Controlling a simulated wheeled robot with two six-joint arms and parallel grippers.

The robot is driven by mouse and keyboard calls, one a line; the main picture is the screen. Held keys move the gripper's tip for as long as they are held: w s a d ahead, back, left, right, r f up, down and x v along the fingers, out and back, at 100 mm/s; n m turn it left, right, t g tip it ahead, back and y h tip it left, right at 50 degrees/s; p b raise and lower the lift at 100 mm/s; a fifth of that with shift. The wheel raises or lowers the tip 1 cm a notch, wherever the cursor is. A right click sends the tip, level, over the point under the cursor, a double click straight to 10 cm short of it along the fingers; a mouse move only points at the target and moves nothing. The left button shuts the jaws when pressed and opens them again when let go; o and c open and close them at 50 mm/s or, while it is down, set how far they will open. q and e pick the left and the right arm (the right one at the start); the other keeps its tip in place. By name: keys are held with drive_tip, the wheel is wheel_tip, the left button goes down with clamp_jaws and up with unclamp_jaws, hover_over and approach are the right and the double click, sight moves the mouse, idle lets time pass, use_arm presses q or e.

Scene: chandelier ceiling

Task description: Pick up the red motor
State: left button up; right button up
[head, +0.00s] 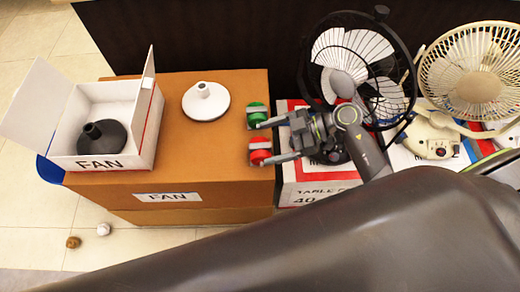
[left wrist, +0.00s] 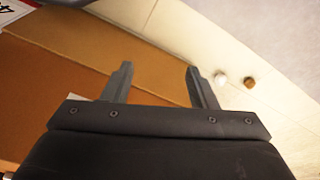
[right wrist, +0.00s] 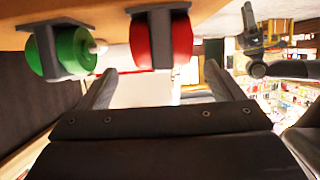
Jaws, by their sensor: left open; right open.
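The red motor (head: 259,150) sits at the right edge of the brown cardboard box top, in a dark bracket. It also shows in the right wrist view (right wrist: 180,40), just beyond the fingertips and roughly between them sideways. The green motor (head: 256,114) is behind it in the head view, and left of it in the right wrist view (right wrist: 72,50). My right gripper (head: 264,142) is open and empty, its fingers pointing left beside the motors. My left gripper (left wrist: 160,68) is open and empty in the left wrist view, near the cardboard box side; the head view does not show its fingers.
The brown box (head: 220,165) bears a white disc-shaped base (head: 206,101) and an open white FAN box (head: 140,130) holding a dark base (head: 103,138). A black fan (head: 350,65) and a cream fan (head: 478,80) stand at right. Two small balls lie on the floor.

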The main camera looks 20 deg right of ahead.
sight(262, 145)
drive_tip(key=b+x, duration=0.1)
drive_tip(key=x, duration=0.3)
drive_tip(key=shift+s+a, duration=0.1)
drive_tip(key=shift+a, duration=0.25)
use_arm(q)
drive_tip(key=shift+w+d+r+t+b, duration=0.15)
drive_tip(key=shift+r+t, duration=0.05)
drive_tip(key=shift+r, duration=0.25)
drive_tip(key=shift+w+d+r+t+b, duration=0.1)
drive_tip(key=shift+w+r+t+b, duration=0.1)
drive_tip(key=shift+r, duration=0.2)
use_arm(e)
drive_tip(key=shift+a+f, duration=0.15)
drive_tip(key=shift+a, duration=0.2)
